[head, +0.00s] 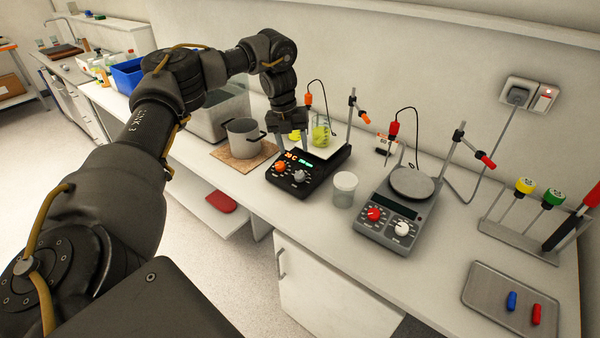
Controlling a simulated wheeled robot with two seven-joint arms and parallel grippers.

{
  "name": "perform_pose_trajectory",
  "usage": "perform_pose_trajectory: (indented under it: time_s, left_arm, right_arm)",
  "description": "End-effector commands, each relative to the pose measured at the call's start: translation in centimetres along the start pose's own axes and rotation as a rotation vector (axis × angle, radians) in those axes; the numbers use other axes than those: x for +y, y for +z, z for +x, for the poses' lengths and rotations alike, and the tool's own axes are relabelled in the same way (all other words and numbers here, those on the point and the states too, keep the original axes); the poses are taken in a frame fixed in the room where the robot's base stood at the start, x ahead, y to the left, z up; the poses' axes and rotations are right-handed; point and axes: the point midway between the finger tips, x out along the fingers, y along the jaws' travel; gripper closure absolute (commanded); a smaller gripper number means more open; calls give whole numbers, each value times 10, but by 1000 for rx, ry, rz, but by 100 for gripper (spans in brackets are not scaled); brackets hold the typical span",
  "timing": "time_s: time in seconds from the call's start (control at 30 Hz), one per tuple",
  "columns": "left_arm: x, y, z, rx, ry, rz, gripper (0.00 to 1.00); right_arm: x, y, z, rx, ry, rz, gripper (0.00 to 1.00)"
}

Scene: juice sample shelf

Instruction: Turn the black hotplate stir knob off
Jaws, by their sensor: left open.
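The black hotplate (312,187) stands on the bench in the middle of the view. Its front panel has an orange knob (280,167) on the left and a grey knob (299,177) on the right; I cannot read which is marked stir. Orange and green digits are lit above the knobs. A beaker of yellow-green liquid (320,134) is on its plate. My left gripper (294,136) points down over the left rear part of the hotplate, behind the knobs, open. It hides part of the plate. My right gripper is not in view.
A metal pot (243,139) stands on a wooden board left of the hotplate. A clear cup (344,189) stands close on the right, then a grey hotplate (365,222) with red and white knobs. Stand rods rise behind. A metal tray (480,287) lies at the right.

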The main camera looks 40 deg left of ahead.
Motion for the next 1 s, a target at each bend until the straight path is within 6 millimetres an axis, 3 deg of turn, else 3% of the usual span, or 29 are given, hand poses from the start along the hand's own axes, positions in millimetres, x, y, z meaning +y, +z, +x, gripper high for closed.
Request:
perform_pose_trajectory:
  time_s: [0.43, 0.7, 1.0]
  left_arm:
    - [1, -1, 80, 5, 1, -2, 48]
    - [1, 0, 101, 1, 2, -1, 48]
    - [1, 0, 103, 0, 1, -1, 48]
  right_arm:
    - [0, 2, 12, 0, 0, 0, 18]
    - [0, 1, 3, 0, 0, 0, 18]
    - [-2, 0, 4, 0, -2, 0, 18]
